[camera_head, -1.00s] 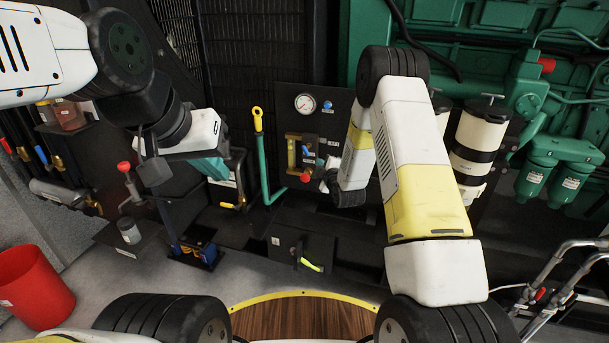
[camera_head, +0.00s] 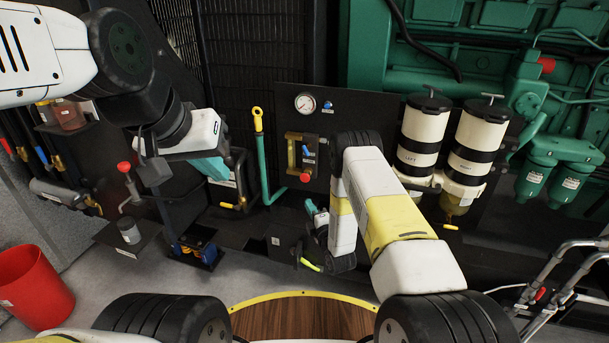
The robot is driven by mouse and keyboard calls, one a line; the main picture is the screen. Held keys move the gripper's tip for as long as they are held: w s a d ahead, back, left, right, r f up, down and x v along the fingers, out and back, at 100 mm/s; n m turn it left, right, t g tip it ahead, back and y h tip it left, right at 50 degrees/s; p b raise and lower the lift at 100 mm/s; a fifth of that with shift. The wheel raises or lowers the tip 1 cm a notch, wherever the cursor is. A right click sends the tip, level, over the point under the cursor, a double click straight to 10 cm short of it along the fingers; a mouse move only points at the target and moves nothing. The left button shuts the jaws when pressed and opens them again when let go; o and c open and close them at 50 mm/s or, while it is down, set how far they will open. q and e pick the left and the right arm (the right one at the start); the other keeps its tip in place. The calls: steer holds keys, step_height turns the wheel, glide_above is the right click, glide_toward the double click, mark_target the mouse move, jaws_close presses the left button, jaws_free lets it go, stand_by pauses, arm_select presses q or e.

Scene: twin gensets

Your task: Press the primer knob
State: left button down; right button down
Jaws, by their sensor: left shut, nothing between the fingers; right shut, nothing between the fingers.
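The frames do not name the primer knob. One candidate is the red knob (camera_head: 305,177) at the foot of a brass-coloured fitting (camera_head: 292,152) on the dark gauge panel. My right gripper (camera_head: 310,207) is shut and empty, a little below that red knob and apart from it in the picture. It is small and partly hidden by its own wrist.
Two white-and-black canisters (camera_head: 424,132) with T-handles stand right of the panel. A gauge (camera_head: 305,103), a blue knob (camera_head: 328,105) and a yellow-topped teal lever (camera_head: 259,125) are nearby. Another red knob (camera_head: 124,167) tops a crank at left. A red bin (camera_head: 33,287) stands on the floor.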

mark_target(307, 178)
steer(key=w+d+x, duration=0.1)
steer(key=d+x, duration=0.1)
steer(key=x, duration=1.1)
steer(key=shift+d, duration=0.35)
steer(key=shift+w+d, duration=0.3)
steer(key=shift+w, duration=0.55)
steer(key=shift+w+d, duration=0.15)
steer(key=shift+w, duration=0.15)
steer(key=shift+r, duration=0.1)
